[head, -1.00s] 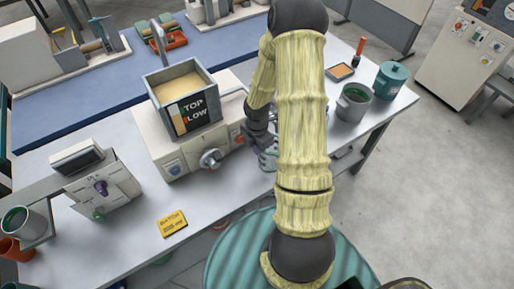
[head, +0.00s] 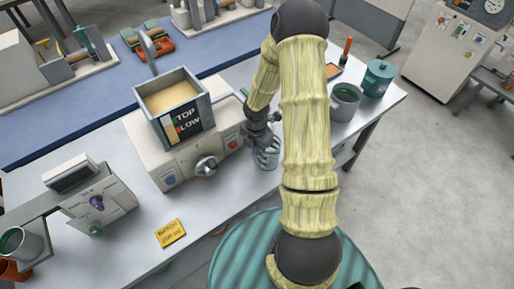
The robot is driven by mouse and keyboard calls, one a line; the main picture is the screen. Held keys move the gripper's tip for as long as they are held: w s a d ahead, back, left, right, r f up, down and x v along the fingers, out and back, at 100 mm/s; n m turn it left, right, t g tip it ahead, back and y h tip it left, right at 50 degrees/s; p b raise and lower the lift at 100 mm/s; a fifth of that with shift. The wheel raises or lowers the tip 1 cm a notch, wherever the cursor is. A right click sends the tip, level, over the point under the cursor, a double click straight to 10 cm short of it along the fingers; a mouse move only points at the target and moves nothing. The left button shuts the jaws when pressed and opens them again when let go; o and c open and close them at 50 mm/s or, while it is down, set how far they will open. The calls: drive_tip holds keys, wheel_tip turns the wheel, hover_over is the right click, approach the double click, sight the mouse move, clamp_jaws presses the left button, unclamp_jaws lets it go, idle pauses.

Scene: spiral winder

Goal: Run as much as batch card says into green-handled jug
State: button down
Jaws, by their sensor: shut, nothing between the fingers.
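The yellow batch card (head: 170,233) lies on the bench front; its small print is too blurred to read surely. The dispensing machine (head: 165,155) has an open hopper (head: 172,105) of tan material, marked with a "LOW" label, and a front knob (head: 207,167). My gripper (head: 263,143) is shut and empty at the machine's right end, just above a small pale vessel (head: 268,159). The arm and gripper hide part of it. Grey vessels with green insides stand at far left (head: 17,245) and right (head: 347,97); I cannot tell which has the green handle.
A weighing device (head: 97,198) with a display stands at the left of the bench. A teal lidded pot (head: 378,78) and an orange-handled tool (head: 346,48) are at the right. The bench front around the card is clear.

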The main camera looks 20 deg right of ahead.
drive_tip(key=s+a+r, duration=0.1)
drive_tip(key=a+r, duration=0.2)
drive_tip(key=r, duration=0.7)
drive_tip(key=shift+s+a, duration=0.25)
drive_tip(key=shift+a, duration=0.15)
idle(0.4)
drive_tip(key=s+a+r+m+t, duration=0.1)
drive_tip(key=s+r+m, duration=0.4)
drive_tip(key=m, duration=0.6)
drive_tip(key=s+a+r+m+t, duration=0.1)
drive_tip(key=s+a+r+m, duration=0.3)
drive_tip(key=m, duration=0.7)
wheel_tip(320, 180, up, 3)
drive_tip(key=shift+s+f+m+t, duration=0.2)
drive_tip(key=shift+s+m+t, duration=0.1)
drive_tip(key=shift+s, duration=0.5)
